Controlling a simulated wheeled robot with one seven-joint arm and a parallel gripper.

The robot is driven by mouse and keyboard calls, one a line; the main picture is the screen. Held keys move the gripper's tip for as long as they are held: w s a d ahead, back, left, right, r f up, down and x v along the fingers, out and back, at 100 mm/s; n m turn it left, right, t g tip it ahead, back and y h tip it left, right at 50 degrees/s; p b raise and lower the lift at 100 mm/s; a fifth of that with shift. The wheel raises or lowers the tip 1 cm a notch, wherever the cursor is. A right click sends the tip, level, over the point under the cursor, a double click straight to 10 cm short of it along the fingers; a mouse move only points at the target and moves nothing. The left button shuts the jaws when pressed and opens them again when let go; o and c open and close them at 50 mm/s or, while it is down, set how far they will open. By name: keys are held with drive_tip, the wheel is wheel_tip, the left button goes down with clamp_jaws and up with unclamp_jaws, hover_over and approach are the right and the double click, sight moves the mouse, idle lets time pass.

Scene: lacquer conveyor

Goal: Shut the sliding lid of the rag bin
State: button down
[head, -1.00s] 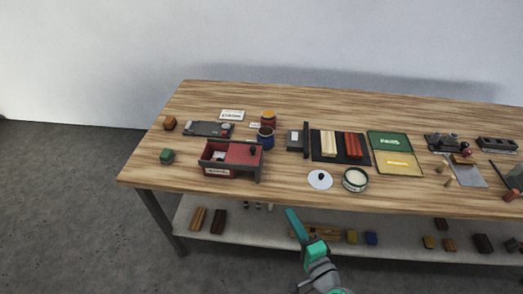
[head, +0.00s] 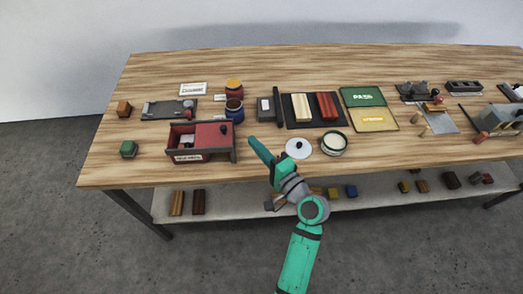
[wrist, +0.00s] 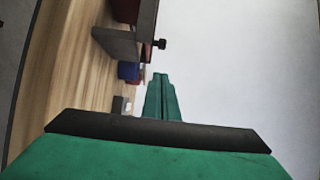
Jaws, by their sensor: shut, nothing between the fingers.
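The rag bin (head: 188,156) is a red box with a white label, on the bench's left part. Its red sliding lid (head: 210,134) covers the right part of the top and has a small dark knob (head: 223,129). The left part is open and shows something pale inside. My green gripper (head: 256,150) is shut and empty, just right of the bin and apart from it. In the wrist view the bin's grey end (wrist: 118,43) and the dark knob (wrist: 160,44) show beyond my shut fingers (wrist: 161,95).
A blue jar (head: 234,112) stands close behind the bin's right end. A white disc (head: 298,148) and a round tin (head: 334,144) lie right of my gripper. The bench's front strip is clear.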

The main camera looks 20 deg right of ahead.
drive_tip(key=w+a, duration=0.4)
drive_tip(key=w, duration=0.2)
drive_tip(key=shift+a, duration=0.25)
drive_tip(key=shift+w, duration=0.2)
